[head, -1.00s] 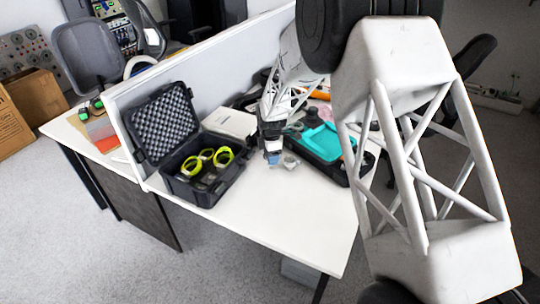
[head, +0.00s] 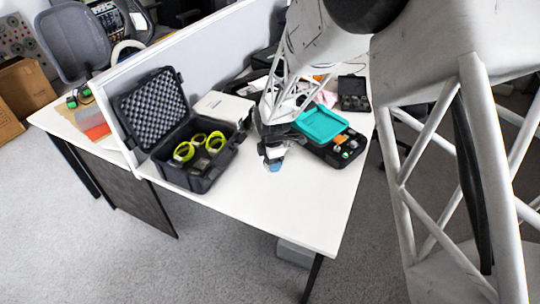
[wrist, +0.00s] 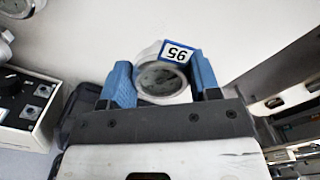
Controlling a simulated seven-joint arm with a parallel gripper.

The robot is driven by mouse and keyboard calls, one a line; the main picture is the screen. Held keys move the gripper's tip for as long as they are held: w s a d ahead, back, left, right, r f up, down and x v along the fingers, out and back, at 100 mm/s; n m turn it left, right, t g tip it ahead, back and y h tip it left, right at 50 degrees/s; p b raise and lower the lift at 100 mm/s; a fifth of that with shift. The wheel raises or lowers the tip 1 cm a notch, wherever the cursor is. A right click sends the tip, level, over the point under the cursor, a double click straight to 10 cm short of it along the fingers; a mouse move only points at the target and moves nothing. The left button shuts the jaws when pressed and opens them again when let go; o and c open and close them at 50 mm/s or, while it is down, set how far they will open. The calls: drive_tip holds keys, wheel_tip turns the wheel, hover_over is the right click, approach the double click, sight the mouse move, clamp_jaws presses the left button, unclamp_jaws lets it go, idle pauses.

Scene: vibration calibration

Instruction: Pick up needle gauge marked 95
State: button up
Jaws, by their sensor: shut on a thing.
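The needle gauge marked 95 (wrist: 161,83) is a round, pale-rimmed dial with a blue-edged white label reading 95, upside down in the wrist view. My gripper (wrist: 162,76) is shut on it, with one blue finger on each side of the rim. In the head view my gripper (head: 274,164) is over the white table, between the open black case and the teal tray. The gauge cannot be made out there, and I cannot tell whether it is clear of the table. Another round gauge (wrist: 17,7) shows at the wrist view's top left corner.
An open black case (head: 198,178) with yellow-green rings stands left of my gripper. A teal tray (head: 320,123) on a black box is close on the right. A small black case (head: 353,94) lies behind. The white table (head: 290,215) is clear in front.

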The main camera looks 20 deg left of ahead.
drive_tip(key=shift+s+d, duration=0.25)
drive_tip(key=shift+s, duration=0.05)
drive_tip(key=shift+r, duration=0.15)
idle(0.6)
drive_tip(key=shift+r, duration=1.9)
